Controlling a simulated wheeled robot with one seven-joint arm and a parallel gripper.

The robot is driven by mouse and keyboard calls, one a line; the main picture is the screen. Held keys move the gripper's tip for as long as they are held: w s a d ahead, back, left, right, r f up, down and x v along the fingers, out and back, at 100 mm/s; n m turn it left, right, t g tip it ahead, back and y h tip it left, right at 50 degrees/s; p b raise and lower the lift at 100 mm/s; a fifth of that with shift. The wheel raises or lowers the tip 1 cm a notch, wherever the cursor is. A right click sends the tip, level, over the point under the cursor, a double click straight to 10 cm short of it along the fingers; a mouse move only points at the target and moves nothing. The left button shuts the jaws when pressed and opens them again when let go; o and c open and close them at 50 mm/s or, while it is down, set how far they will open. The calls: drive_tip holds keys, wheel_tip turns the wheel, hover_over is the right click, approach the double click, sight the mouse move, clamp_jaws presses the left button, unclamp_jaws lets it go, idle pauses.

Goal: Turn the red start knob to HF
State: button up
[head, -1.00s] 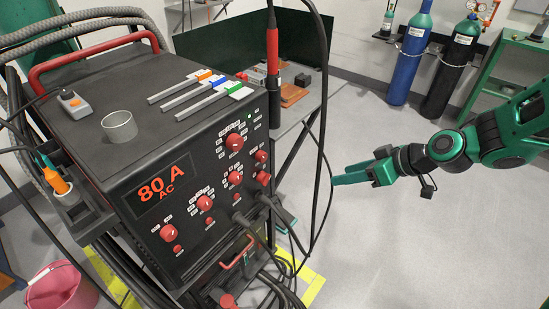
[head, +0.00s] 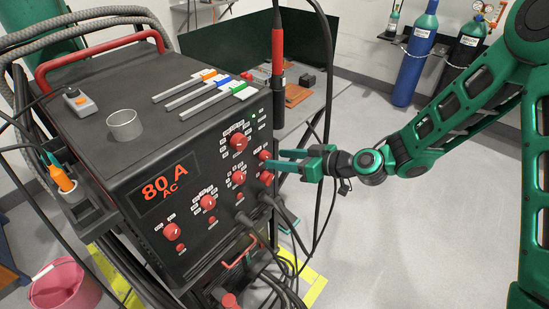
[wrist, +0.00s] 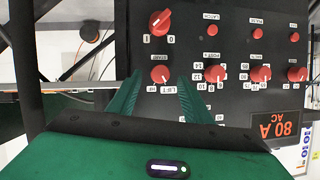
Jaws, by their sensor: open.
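The red start knob (wrist: 160,74) is on the black front panel of the welding machine, under the START lettering that reads upside down in the wrist view. The labels LIFT (wrist: 177,90) and HF (wrist: 151,89) sit beside it. The knob's pointer is too small to read surely. In the head view the knob (head: 263,155) is at the panel's upper right. My gripper (head: 275,160) is open and points at the panel from the right. In the wrist view its green fingers (wrist: 160,80) lie on either side of the knob, with gaps; contact is not visible.
A red 0/1 switch (wrist: 160,22) sits close to the start knob, and other red knobs (head: 238,142) are to its left. Dark cables (head: 323,190) hang by the machine's right side near my wrist.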

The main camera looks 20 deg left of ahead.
sight(270, 157)
drive_tip(key=shift+x, duration=1.65)
drive_tip(key=c, duration=1)
drive_tip(key=shift+c, duration=0.2)
drive_tip(key=m+g, duration=0.1)
drive_tip(key=m+g+y, duration=0.1)
drive_tip(key=m, duration=0.1)
drive_tip(key=shift+w+d+f, duration=0.1)
drive_tip(key=shift+w, duration=0.2)
drive_tip(key=m+g+y, duration=0.1)
drive_tip(key=m, duration=0.2)
drive_tip(key=shift+f+y, duration=0.15)
drive_tip(key=shift+y, duration=0.15)
drive_tip(key=shift+w+d+f+m+g+y, duration=0.15)
drive_tip(key=shift+m+y, duration=0.15)
drive_tip(key=shift+m, duration=0.35)
drive_tip(key=shift+a+r+m+g+y, duration=0.15)
drive_tip(key=shift+m+y, duration=0.15)
drive_tip(key=shift+m, duration=0.35)
drive_tip(key=shift+d+f, duration=0.1)
